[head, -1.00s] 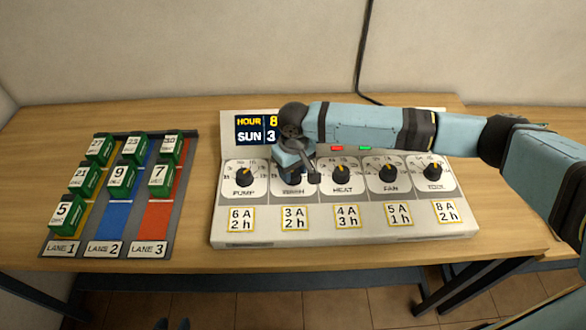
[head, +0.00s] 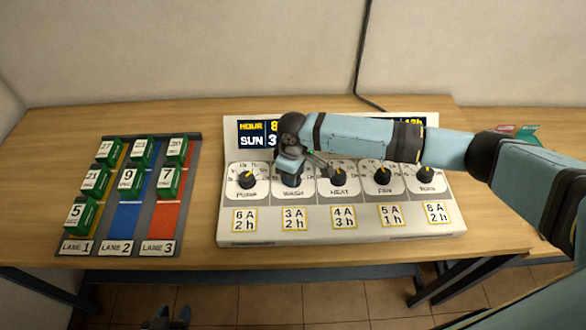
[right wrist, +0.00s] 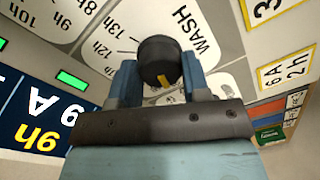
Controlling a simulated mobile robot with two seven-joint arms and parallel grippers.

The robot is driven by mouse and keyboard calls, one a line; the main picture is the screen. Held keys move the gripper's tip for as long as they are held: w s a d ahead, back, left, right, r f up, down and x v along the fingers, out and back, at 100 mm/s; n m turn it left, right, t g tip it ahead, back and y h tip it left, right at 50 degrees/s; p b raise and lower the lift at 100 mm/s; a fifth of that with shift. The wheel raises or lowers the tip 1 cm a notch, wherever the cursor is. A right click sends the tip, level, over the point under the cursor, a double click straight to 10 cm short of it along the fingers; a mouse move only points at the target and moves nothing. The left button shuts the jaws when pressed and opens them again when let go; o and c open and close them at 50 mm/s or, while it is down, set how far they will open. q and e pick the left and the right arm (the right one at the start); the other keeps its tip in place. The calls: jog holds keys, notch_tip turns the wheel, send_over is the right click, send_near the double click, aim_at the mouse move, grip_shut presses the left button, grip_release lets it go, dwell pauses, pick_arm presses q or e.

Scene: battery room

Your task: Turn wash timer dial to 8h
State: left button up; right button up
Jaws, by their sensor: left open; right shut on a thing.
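The control panel (head: 330,222) lies on the table with a row of black dials. My left gripper (head: 169,318) shows only at the bottom edge, open and empty, well below the table.
The PUMP (head: 247,180), HEAT (head: 338,178), FAN (head: 383,176) and another dial stand beside it. My right forearm crosses the display. A lane board (head: 125,220) with green numbered blocks is at the left. Red and green items (head: 526,134) lie behind my arm at the right.

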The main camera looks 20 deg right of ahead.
jog(key=shift+n, duration=0.3)
jog(key=o, duration=0.9)
jog(key=shift+o, duration=0.2)
jog(key=shift+r, duration=0.15)
notch_tip(320, 180, up, 14)
jog(key=b, duration=0.1)
jog(key=shift+w+f, duration=0.15)
jog(key=shift+f, duration=0.05)
jog(key=shift+d, duration=0.1)
